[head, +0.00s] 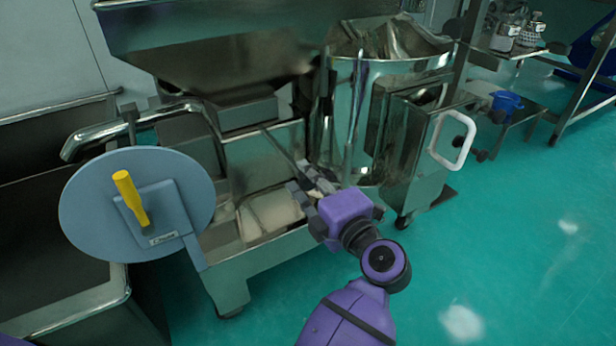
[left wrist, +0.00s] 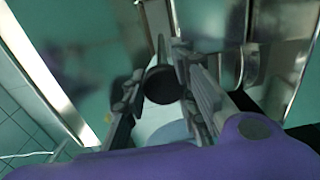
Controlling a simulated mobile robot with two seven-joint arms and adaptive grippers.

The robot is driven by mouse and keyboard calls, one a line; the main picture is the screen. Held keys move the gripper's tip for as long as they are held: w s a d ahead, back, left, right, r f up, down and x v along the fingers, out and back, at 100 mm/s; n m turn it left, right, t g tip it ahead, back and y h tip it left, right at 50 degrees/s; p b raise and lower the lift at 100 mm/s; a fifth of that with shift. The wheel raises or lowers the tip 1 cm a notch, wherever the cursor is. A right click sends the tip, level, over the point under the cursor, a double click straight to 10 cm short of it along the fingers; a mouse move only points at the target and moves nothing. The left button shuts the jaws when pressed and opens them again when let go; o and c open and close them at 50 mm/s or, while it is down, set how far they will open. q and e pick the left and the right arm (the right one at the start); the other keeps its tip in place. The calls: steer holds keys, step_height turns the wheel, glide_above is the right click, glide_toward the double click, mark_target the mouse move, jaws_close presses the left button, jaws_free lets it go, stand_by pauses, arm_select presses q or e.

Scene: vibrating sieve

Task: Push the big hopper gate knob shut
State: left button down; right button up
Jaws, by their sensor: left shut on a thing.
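The big hopper (head: 215,60) is a steel funnel at the upper left in the head view. A thin dark rod (head: 281,147) slants down from below it to my left gripper (head: 308,189). In the left wrist view a dark round knob (left wrist: 162,86) on a narrow stem sits between the two fingers of my left gripper (left wrist: 163,78). The gripper is shut on this knob. In the head view the fingers hide the knob. How far the gate is open cannot be seen. My right gripper is not in view.
A grey-blue disc (head: 85,205) with a yellow handle (head: 130,197) stands at the left. A steel drum (head: 345,110) and a cart with a white handle (head: 455,150) stand right of the hopper. A shelf with jars (head: 505,35) is at the upper right. The green floor (head: 510,240) is clear.

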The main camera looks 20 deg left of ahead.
mark_target(291, 158)
arm_select(q)
steer(key=shift+w+a+r, duration=0.25)
steer(key=shift+r, duration=0.25)
steer(key=p+x, duration=0.3)
steer(key=x, duration=0.4)
steer(key=shift+w+r, duration=0.15)
steer(key=c, duration=1.5)
jaws_free()
steer(key=shift+a, duration=0.1)
steer(key=shift+c, duration=0.2)
steer(key=shift+f, duration=0.3)
